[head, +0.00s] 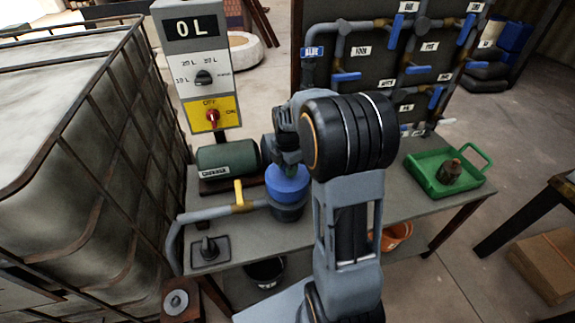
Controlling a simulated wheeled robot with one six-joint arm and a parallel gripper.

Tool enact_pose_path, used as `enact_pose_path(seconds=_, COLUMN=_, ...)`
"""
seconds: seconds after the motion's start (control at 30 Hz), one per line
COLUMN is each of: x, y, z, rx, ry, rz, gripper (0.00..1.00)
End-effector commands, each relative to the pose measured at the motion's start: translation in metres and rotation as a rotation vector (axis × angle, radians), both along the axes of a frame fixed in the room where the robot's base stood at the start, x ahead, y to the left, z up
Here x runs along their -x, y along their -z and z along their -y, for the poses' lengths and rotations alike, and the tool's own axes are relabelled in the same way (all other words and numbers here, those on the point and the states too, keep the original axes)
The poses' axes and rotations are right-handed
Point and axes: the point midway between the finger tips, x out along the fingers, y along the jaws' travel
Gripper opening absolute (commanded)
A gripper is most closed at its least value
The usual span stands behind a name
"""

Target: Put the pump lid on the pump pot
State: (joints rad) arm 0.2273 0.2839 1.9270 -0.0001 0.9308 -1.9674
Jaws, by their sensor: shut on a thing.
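The pump lid (288,183) is a round blue piece on the bench, in the middle of the head view. My gripper (287,160) is above it, pointing down and shut on its top. The fingertips are small and partly hidden by my wrist. The pump pot (288,212) is a dark grey round vessel directly below the lid, at the end of a grey pipe. The lid covers the pot's mouth in this view. I cannot tell whether the lid is seated or slightly above the rim.
A green pump motor (228,160) stands behind left of the pot, and a yellow-handled valve (239,194) is on the pipe. A control box (197,60) reads 0 L. A green tray (428,178) holds a dark lump. A caged tank (70,130) is at left.

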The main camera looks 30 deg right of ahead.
Motion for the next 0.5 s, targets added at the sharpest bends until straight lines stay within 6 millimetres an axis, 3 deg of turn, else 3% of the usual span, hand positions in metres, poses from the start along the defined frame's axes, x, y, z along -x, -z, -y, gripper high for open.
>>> enact_pose_path(seconds=0.2, x=0.000, y=0.021, z=-0.001, rx=0.000, ry=-0.002, rz=0.000, gripper=0.08)
enact_pose_path(seconds=0.5, x=0.000, y=0.022, z=-0.001, rx=0.000, ry=-0.003, rz=0.000, gripper=0.08)
